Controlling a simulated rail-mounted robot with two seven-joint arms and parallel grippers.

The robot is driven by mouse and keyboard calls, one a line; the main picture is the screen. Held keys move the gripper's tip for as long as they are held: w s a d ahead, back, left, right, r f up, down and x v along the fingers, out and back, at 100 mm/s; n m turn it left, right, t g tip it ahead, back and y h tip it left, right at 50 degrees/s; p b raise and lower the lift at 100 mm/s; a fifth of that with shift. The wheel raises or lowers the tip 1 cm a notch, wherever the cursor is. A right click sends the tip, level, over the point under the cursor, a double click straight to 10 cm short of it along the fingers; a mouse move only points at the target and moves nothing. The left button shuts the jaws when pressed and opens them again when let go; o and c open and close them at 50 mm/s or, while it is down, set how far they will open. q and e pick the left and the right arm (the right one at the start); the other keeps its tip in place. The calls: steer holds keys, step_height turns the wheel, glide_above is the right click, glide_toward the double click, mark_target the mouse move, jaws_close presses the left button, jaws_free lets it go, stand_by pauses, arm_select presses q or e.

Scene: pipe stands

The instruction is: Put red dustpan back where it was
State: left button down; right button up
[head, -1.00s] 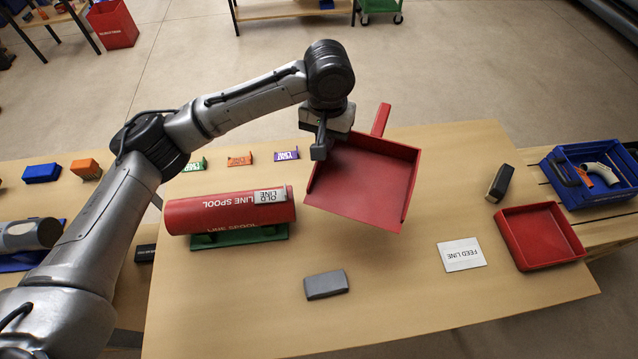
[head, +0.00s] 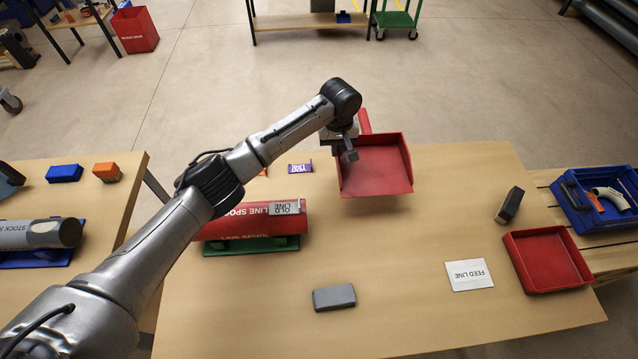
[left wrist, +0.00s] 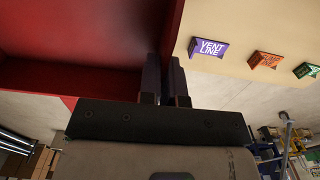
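The red dustpan (head: 375,165) is in the air over the far edge of the main table, its handle (head: 364,121) pointing away from me. My left gripper (head: 347,150) is at the dustpan's left side wall. In the left wrist view the two fingers (left wrist: 165,82) are close together on either side of that red wall (left wrist: 170,35), and the dustpan (left wrist: 75,45) fills the upper left. A shadow lies on the table under the dustpan. My right gripper is not in view.
A red line spool (head: 250,218) lies on a green stand (head: 252,245) at left. A grey block (head: 334,297), a white "FEED LINE" card (head: 469,275), a red tray (head: 546,260) and a dark block (head: 510,204) are on the table. The middle is clear.

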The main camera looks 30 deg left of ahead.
arm_select(q)
steer(key=s+a+f, duration=0.1)
steer(key=s, duration=0.1)
steer(key=s+a+f, duration=0.1)
steer(key=s+f, duration=0.1)
steer(key=s, duration=0.1)
steer(key=s+a+f, duration=0.1)
steer(key=s+f, duration=0.1)
steer(key=shift+s+a+b, duration=0.2)
steer(key=shift+a+b, duration=0.1)
steer(key=shift+f+b, duration=0.65)
steer(key=shift+f, duration=1.35)
steer(key=c, duration=1.6)
jaws_free()
steer(key=shift+f, duration=0.1)
steer(key=shift+o, duration=1.4)
